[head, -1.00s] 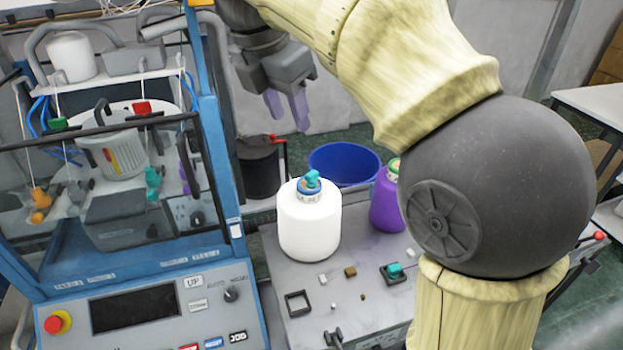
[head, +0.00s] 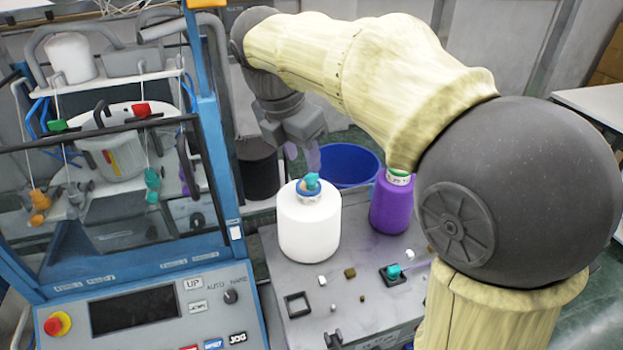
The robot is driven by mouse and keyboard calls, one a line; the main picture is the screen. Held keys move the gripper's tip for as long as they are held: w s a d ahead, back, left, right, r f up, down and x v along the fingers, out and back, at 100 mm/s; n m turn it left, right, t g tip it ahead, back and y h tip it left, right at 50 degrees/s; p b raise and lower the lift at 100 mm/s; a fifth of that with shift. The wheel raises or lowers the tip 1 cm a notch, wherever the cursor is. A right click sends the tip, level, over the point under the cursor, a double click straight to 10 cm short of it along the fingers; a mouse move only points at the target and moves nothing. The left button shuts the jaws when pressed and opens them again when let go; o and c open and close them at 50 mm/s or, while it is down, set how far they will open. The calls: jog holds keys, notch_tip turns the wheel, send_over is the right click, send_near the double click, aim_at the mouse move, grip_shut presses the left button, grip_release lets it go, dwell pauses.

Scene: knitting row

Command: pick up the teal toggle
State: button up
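A teal piece (head: 393,271) sits in a dark square base on the grey bench top, right of centre. A thin purple strip runs off to its right. Another teal piece (head: 312,181) lies on top of the white spool (head: 308,228). I cannot tell for sure which one is the toggle. My gripper (head: 302,156) is above and just behind the white spool's top, pointing down, its two purple fingers apart and nothing visible between them. It appears apart from the teal piece on the spool.
A purple spool (head: 390,205) stands right of the white one. A blue bin (head: 345,164) and a dark bin (head: 259,172) are behind. The blue-framed machine (head: 222,160) stands on the left.

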aim_at(311, 175)
jog(key=x, duration=0.1)
jog(key=p+x, duration=0.1)
jog(key=x, duration=0.3)
jog(key=shift+w+d, duration=0.15)
jog(key=shift+d, duration=0.15)
grip_shut()
